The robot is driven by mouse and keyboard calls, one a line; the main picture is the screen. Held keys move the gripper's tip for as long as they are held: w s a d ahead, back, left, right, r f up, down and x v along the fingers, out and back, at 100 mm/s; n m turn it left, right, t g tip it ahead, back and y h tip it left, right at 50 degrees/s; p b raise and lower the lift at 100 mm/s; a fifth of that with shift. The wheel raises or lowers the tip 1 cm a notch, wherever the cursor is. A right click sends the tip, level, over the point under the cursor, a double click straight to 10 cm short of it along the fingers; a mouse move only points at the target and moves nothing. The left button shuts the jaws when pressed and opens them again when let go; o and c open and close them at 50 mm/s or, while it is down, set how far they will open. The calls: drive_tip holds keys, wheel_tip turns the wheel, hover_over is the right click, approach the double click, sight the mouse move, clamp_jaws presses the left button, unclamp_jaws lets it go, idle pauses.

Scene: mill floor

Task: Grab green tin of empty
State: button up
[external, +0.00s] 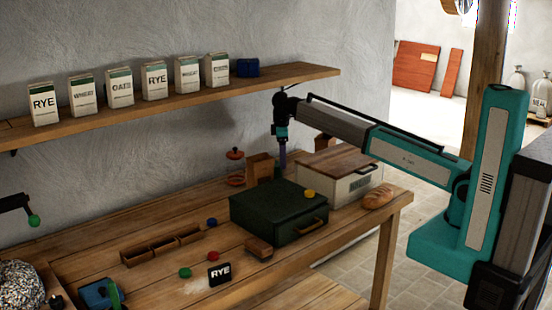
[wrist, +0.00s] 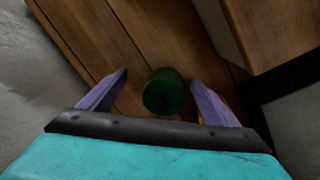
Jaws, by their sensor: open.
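A dark green round tin (wrist: 163,95) stands on the wooden planks in the wrist view, between and beyond the two purple fingers. My gripper (wrist: 160,77) is open, with one finger to each side of the tin; I cannot tell whether either touches it. In the external view my gripper (external: 282,160) points down over the back of the bench, behind the dark green box.
The dark green box (external: 270,220), a brown paper bag (external: 260,168) and a cream box with wooden lid (external: 338,178) crowd the gripper. A bread loaf (external: 377,197) lies at the bench's right end. A shelf (external: 190,98) with several packets runs above.

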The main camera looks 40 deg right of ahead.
sight(274, 162)
drive_tip(key=shift+w+a+f+m+g+y+p, duration=0.25)
drive_tip(key=shift+w+a+m+p, duration=0.2)
drive_tip(key=shift+a+m, duration=0.15)
drive_tip(key=shift+w+a+f+m+g+y+p, duration=0.15)
drive_tip(key=shift+w+a+m+y+p, duration=0.15)
drive_tip(key=shift+w+a+m, duration=0.3)
drive_tip(key=shift+a+f+m, duration=0.3)
drive_tip(key=shift+a+m, duration=0.1)
drive_tip(key=shift+f+p, duration=0.6)
drive_tip(key=shift+f, duration=0.55)
drive_tip(key=shift+f, duration=0.1)
drive_tip(key=shift+s+d+f+p, duration=0.1)
drive_tip(key=shift+f+p, duration=1.15)
drive_tip(key=shift+f, duration=1.25)
